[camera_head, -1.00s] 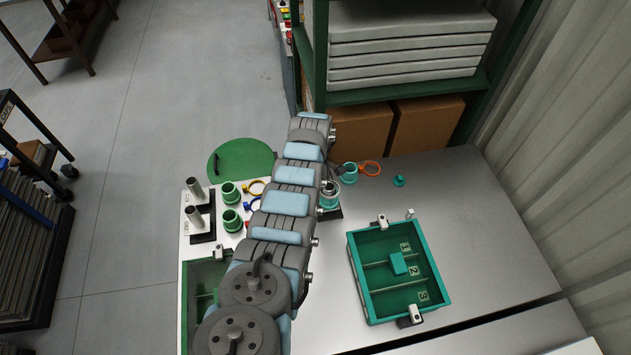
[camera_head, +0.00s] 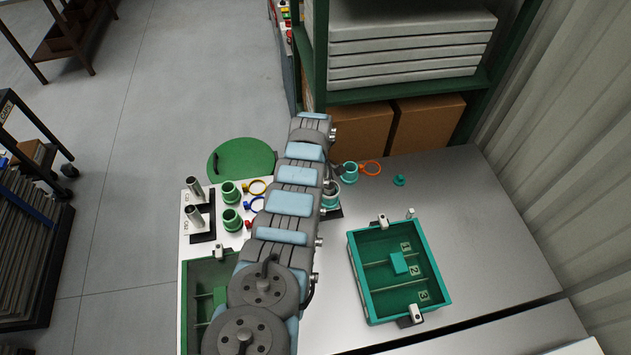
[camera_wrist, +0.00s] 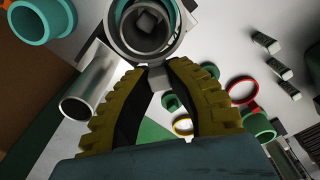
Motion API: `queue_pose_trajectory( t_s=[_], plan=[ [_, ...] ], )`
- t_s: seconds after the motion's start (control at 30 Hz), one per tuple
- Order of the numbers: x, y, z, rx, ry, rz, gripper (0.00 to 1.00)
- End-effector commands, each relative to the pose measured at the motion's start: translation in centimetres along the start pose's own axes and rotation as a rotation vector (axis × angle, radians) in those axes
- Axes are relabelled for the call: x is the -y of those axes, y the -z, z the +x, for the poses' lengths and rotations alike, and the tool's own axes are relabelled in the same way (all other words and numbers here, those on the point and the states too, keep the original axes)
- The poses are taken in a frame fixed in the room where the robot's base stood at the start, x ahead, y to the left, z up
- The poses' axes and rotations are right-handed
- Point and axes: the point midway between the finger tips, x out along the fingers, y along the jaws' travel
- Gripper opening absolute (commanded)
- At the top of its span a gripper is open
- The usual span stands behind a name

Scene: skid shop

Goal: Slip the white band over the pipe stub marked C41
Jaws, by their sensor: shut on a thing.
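My gripper (camera_wrist: 155,68) has its yellow-backed black fingers closed on a small pale tab (camera_wrist: 161,82) in the wrist view. The tab joins a pale grey-white ring, which I take as the white band (camera_wrist: 184,42). The band is close to a dark round opening with a square core; I cannot tell whether it is around that part or only above it. A bare silver pipe stub (camera_wrist: 88,82) stands to its left. In the head view, two silver stubs (camera_head: 194,188) (camera_head: 194,216) stand on dark bases at left. Their labels are too small to read surely. My arm hides the gripper there.
Green collars (camera_head: 231,193) and a yellow ring (camera_head: 257,187) lie beside the left stubs. A teal collar (camera_head: 350,172) and an orange ring (camera_head: 371,168) are beyond my arm. A teal divided tray (camera_head: 446,283) stands at right.

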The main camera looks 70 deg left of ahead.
Motion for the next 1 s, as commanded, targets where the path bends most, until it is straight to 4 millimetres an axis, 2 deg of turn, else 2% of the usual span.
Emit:
queue_pose_trajectory(
  t_s=[1.0],
  plan=[
    [-0.03, -0.12, 0.79, 0.000, 0.000, 0.001, 0.00]
  ],
)
